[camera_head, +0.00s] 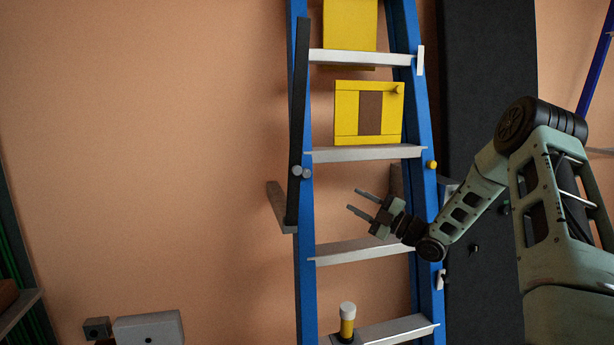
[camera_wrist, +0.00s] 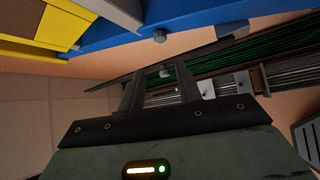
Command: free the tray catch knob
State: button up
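A blue ladder (camera_head: 303,230) with grey rungs stands against the wall. A yellow tray panel (camera_head: 345,112) with a brown middle sits above one rung, with a small yellow knob (camera_head: 397,91) at its upper right. Another yellow knob (camera_head: 432,165) is on the right rail. My gripper (camera_head: 352,199) is open and empty, pointing left between the rails. In the wrist view, a grey knob (camera_wrist: 166,72) shows between the fingers, apparently beyond them.
A long dark bar (camera_head: 298,120) runs along the left rail. A yellow cylinder with a white cap (camera_head: 347,322) stands on the lowest visible rung. A dark tall panel (camera_head: 487,80) is behind, right. A pale box (camera_head: 148,328) is at lower left.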

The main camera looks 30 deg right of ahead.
aim_at(309, 176)
jog(key=p+x, duration=0.5)
jog(key=x, duration=0.9)
jog(key=shift+w+a+r, duration=0.15)
jog(key=shift+w+a, duration=0.2)
jog(key=shift+w, duration=0.3)
jog(key=c, duration=0.7)
